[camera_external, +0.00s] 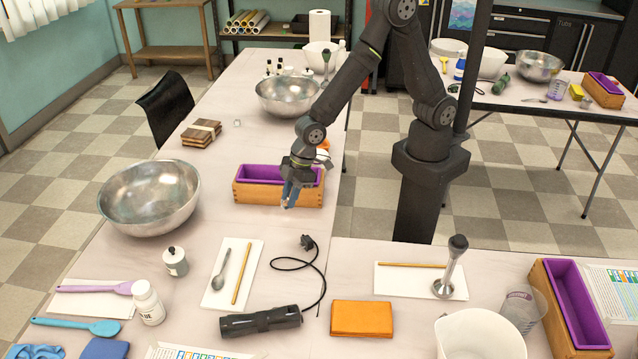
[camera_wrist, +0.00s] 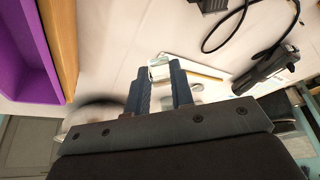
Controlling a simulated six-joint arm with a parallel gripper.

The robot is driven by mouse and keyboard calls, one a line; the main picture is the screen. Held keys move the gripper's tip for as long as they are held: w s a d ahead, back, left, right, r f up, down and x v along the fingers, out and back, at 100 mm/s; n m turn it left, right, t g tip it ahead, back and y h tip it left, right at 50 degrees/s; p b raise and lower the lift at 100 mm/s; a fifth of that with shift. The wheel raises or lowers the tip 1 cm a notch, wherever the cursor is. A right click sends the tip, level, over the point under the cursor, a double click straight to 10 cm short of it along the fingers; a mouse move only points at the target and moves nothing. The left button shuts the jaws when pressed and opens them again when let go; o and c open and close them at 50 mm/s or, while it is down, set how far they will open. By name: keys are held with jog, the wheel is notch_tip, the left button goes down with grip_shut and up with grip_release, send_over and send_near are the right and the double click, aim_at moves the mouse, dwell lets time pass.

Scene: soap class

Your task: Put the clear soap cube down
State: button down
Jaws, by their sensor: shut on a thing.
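My gripper (camera_external: 290,203) hangs just in front of the purple-lined wooden soap mold (camera_external: 238,190), low over the table. In the wrist view its two blue-grey fingers (camera_wrist: 160,75) stand a little apart, shut on a small clear soap cube (camera_wrist: 160,71) at the tips. The cube is see-through and hard to make out against the pale paper behind it. In the external view the fingers mostly hide it. I cannot tell whether it touches the table.
A large metal bowl (camera_external: 150,200) stands left of the mold. Another small clear cube (camera_external: 237,122) lies near brown stacked bars (camera_external: 201,134). Bare table lies between.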

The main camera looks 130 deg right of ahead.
jog(key=d+f, duration=0.1)
jog(key=n+g+y, duration=0.1)
jog(key=n+y, duration=0.2)
jog(key=n, duration=0.6)
send_over(421, 335)
jog(key=d, duration=0.2)
jog(key=f, duration=0.2)
jog(key=s+f, duration=0.1)
jog(key=f, duration=0.1)
jog(key=shift+f, duration=0.2)
jog(key=shift+a+f, duration=0.3)
jog(key=shift+a, duration=0.15)
jog(key=shift+f, duration=1.9)
jog(key=shift+f, duration=0.15)
jog(key=c, duration=1.3)
grip_release()
jog(key=shift+o, duration=0.2)
